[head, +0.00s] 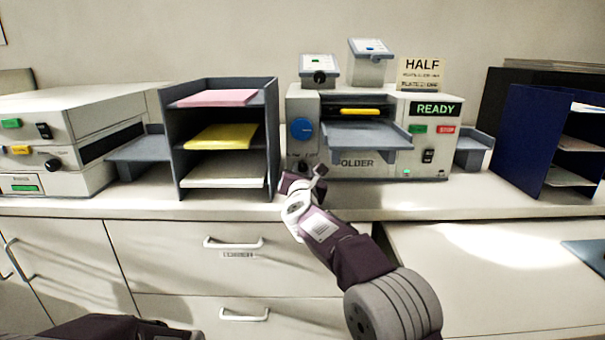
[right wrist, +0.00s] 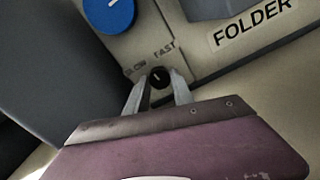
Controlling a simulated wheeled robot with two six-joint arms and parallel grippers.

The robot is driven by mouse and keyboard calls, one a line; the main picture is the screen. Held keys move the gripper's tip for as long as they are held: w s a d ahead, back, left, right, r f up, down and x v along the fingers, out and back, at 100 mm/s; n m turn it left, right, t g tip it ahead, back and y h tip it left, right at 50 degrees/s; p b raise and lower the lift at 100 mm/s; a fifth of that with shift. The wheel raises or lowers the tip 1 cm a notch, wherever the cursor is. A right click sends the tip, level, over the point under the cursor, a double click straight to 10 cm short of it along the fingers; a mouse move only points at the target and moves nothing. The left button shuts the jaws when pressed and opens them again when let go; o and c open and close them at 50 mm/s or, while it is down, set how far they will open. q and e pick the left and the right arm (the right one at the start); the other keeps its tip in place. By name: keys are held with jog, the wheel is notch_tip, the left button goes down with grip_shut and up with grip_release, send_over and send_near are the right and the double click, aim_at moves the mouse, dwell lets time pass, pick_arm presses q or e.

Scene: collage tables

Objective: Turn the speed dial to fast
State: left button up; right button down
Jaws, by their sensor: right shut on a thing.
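The folder machine (head: 380,178) stands on the counter with a lit READY sign. Its speed dial (right wrist: 158,77) is a small black knob below the words SLOW and FAST in the right wrist view. A pale mark on the knob points roughly upward in that picture, between the two words. My right gripper (right wrist: 158,88) has one finger on each side of the dial and is shut on it. In the head view my right gripper (head: 303,178) is at the machine's lower left front, and it hides the dial. My left gripper cannot be seen.
A larger blue knob (right wrist: 108,12) is just above the dial. A grey paper rack (head: 223,190) with pink, yellow and white sheets stands close to the left. A grey tray (head: 367,137) juts from the machine's front. STOP and green buttons are at the right.

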jog(key=shift+r, duration=0.1)
jog(key=c, duration=1.1)
grip_release()
jog(key=shift+s, duration=0.2)
jog(key=s+b, duration=0.3)
jog(key=s, duration=0.5)
jog(key=shift+s, duration=0.4)
